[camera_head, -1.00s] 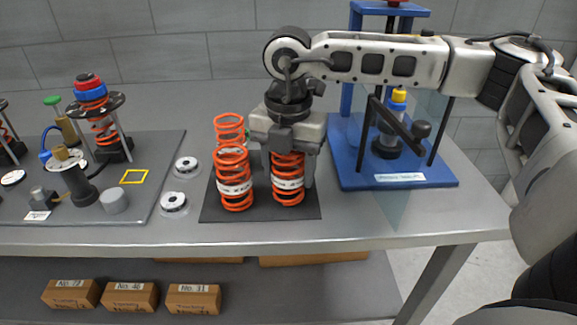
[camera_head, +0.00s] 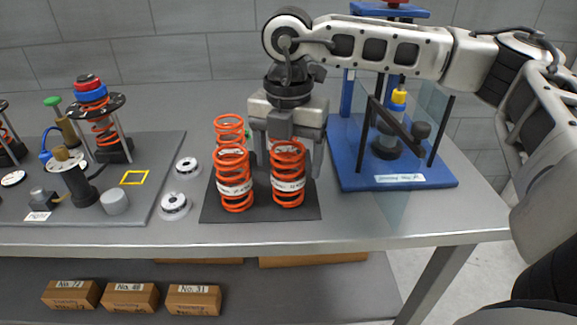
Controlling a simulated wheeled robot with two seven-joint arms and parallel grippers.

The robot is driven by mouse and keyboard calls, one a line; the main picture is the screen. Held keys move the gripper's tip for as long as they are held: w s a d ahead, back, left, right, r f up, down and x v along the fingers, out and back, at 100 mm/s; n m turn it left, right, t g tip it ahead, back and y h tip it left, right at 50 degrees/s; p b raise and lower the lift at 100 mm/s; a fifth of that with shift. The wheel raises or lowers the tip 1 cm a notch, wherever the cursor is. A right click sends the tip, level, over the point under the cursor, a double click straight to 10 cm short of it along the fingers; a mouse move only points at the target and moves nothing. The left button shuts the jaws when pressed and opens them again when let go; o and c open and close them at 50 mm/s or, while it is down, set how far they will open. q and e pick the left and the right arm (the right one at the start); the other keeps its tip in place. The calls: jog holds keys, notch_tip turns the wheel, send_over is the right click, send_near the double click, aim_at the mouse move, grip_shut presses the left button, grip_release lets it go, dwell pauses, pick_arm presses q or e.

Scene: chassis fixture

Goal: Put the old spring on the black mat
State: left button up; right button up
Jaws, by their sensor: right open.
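Several orange coil springs with white labels stand upright on the black mat (camera_head: 262,213). One spring (camera_head: 234,180) stands at the front left of the mat and another spring (camera_head: 288,175) at the front right. A further spring (camera_head: 229,128) stands behind the left one, partly hidden. I cannot tell from the labels which is the old spring. My right gripper (camera_head: 286,160) points down behind and above the front right spring, open, its fingers apart at either side of that spring. The spring's top shows clear in front of the gripper. My left gripper is not in view.
Left of the mat, a grey board (camera_head: 150,190) bears a shock absorber assembly (camera_head: 103,120) and fixtures. Two pale round parts (camera_head: 174,203) lie between board and mat. A blue press (camera_head: 395,172) with clear guards stands right. Labelled boxes (camera_head: 130,296) sit on the lower shelf.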

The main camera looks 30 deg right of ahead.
notch_tip(320, 180, up, 10)
jog(key=shift+f, duration=0.25)
dwell(0.4)
